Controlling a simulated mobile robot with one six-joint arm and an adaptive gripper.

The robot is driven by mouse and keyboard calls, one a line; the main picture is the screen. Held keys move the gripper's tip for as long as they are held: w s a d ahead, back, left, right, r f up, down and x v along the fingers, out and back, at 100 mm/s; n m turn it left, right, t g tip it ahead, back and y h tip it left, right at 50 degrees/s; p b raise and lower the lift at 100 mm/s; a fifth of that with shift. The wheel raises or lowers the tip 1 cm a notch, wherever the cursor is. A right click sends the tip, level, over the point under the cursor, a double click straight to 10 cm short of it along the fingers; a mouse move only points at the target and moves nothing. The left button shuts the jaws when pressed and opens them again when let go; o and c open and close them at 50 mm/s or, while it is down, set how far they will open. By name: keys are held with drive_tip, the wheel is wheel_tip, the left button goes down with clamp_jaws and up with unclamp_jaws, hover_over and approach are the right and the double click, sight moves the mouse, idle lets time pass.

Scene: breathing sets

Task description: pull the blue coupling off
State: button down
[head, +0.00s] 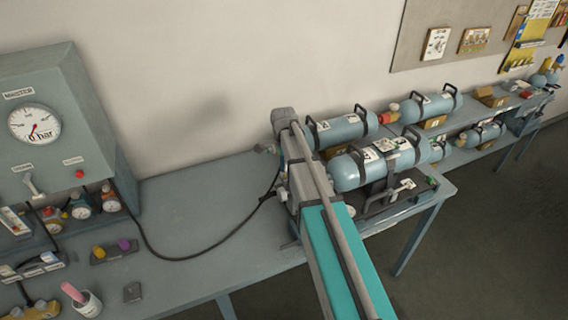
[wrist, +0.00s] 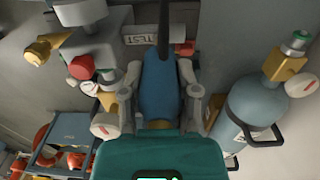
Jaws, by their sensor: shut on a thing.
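The blue coupling (wrist: 158,92) is in the middle of the wrist view, with a black hose (wrist: 164,28) running from its narrow end to the top edge. My gripper (wrist: 160,76) is shut on it, one grey finger on each side. The coupling's near end is hidden by my teal gripper body, so I cannot tell whether it is still seated on anything. In the head view my arm hides the gripper and coupling; the black hose (head: 190,257) lies along the bench and rises behind my arm.
A grey block with a red knob (wrist: 82,66) and a brass fitting (wrist: 38,51) is close on the left. A blue cylinder (wrist: 254,112) with a brass valve (wrist: 285,63) is on the right.

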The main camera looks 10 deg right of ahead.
drive_tip(key=shift+r+p, duration=2.5)
